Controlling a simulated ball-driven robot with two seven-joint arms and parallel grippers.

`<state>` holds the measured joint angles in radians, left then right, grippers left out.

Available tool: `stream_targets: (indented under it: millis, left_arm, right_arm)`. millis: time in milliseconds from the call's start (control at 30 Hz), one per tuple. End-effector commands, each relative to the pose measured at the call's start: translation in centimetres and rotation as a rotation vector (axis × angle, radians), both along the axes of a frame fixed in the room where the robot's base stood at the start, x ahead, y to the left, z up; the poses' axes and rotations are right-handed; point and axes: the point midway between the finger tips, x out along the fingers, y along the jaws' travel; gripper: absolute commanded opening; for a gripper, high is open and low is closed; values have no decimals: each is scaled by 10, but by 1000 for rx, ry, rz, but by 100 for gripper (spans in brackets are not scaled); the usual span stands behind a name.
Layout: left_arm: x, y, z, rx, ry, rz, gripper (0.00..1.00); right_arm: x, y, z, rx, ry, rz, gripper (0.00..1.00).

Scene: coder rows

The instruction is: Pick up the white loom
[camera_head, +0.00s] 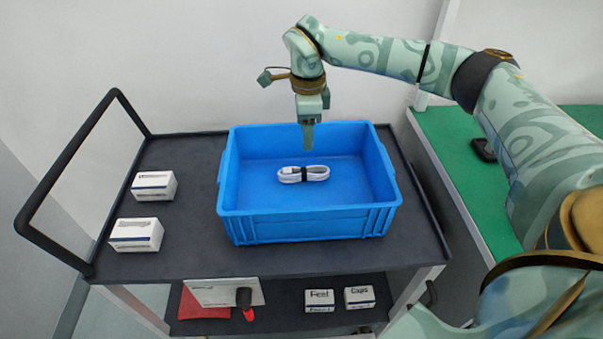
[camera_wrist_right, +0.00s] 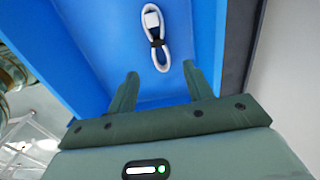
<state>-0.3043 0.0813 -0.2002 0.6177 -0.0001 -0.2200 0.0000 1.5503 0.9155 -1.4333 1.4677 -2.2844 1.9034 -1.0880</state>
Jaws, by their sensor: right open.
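The white loom (camera_head: 304,174) is a coiled white cable with a black tie around its middle. It lies on the floor of the blue crate (camera_head: 305,226), near the crate's centre. In the right wrist view the loom (camera_wrist_right: 153,40) lies beyond the fingertips, with its white connector end at the top. My right gripper (camera_head: 308,146) points down above the crate, over the loom and apart from it. In the right wrist view its two fingers (camera_wrist_right: 160,72) are spread with nothing between them. My left gripper is not in view.
The crate stands on a dark cart top (camera_head: 190,235) with a black handle (camera_head: 65,170) at left. Two white boxes (camera_head: 153,186) (camera_head: 136,235) lie left of the crate. Lower shelf holds small boxes (camera_head: 319,300) and a red item (camera_head: 203,305). A green table (camera_head: 465,190) stands at right.

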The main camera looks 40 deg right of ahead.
Motion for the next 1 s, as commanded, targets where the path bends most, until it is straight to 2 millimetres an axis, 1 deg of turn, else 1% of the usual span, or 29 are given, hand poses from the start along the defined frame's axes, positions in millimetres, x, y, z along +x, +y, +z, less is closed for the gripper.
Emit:
stream_targets:
  millis: [33, 100, 200, 467, 567, 633, 700, 800, 967, 1000]
  left_arm:
    - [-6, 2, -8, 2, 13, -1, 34]
    - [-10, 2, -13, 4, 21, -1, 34]
    - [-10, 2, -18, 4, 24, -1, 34]
    - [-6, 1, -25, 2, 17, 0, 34]
    - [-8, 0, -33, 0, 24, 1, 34]
    - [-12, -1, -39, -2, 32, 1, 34]
    - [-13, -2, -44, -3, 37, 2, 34]
    - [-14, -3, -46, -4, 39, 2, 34]
    - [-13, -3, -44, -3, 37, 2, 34]
    - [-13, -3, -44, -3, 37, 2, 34]
  right_arm:
    - [0, 0, -20, 0, 8, 0, 51]
    - [0, 0, -36, 0, 6, 0, 51]
    - [0, 0, -52, 0, 4, 0, 51]
    - [0, 2, -69, 1, 2, 0, 51]
    - [1, 6, -84, 1, 3, 1, 51]
    - [1, 9, -98, 0, 6, 2, 51]
    - [0, 9, -109, 1, 5, -1, 51]
    - [0, 9, -115, 1, 3, -2, 51]
    - [1, 9, -113, -1, -1, -1, 51]
    - [1, 9, -112, -1, -1, -1, 48]
